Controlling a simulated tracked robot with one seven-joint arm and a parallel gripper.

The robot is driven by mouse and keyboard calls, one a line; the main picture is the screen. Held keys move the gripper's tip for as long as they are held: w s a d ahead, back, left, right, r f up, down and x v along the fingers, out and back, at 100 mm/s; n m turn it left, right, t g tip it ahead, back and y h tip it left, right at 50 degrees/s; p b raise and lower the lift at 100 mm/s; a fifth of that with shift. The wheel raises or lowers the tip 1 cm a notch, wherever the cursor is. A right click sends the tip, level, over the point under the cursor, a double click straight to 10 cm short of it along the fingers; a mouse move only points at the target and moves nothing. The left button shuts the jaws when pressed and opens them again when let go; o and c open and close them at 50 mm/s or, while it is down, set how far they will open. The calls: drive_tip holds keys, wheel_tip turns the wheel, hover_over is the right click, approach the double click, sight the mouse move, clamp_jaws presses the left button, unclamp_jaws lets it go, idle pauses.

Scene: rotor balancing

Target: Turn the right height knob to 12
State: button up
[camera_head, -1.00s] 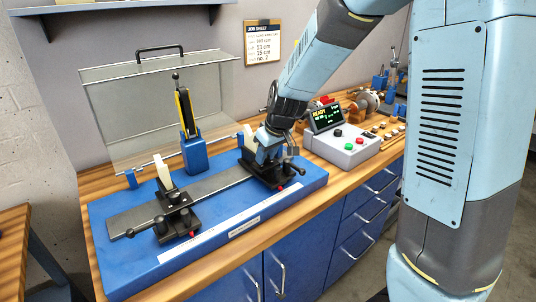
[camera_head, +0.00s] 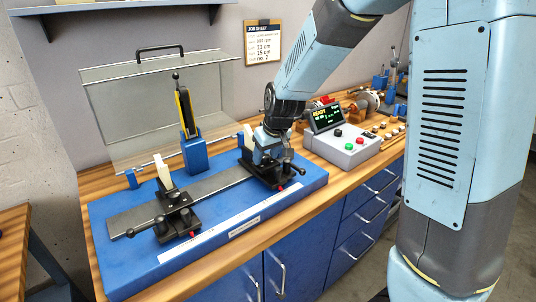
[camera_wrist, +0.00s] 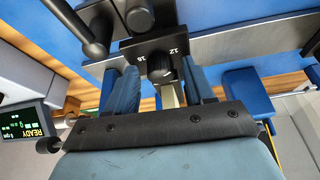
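The right height knob (camera_wrist: 160,68) is a small black knob on the right support's black block, seen in the wrist view. The marks 16 and 12 show on the block (camera_wrist: 150,47) just beyond it; I cannot make out where the knob's pointer stands. My gripper (camera_wrist: 160,80) has its two blue fingers apart, one on each side of the knob, with gaps visible between fingers and knob. In the head view my gripper (camera_head: 266,148) is down at the right support (camera_head: 270,176) and hides the knob.
The left support (camera_head: 176,215) stands on the same rail (camera_head: 215,186) of the blue base (camera_head: 240,222). A blue post (camera_head: 194,153) and clear guard (camera_head: 150,90) stand behind. A control box (camera_head: 345,148) reading READY is to the right. A job sheet (camera_head: 263,43) hangs on the wall.

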drive_tip(key=shift+o, duration=0.2)
drive_tip(key=shift+r, duration=0.1)
drive_tip(key=v, duration=1.3)
drive_tip(key=shift+r, duration=0.25)
drive_tip(key=shift+s+d, duration=0.1)
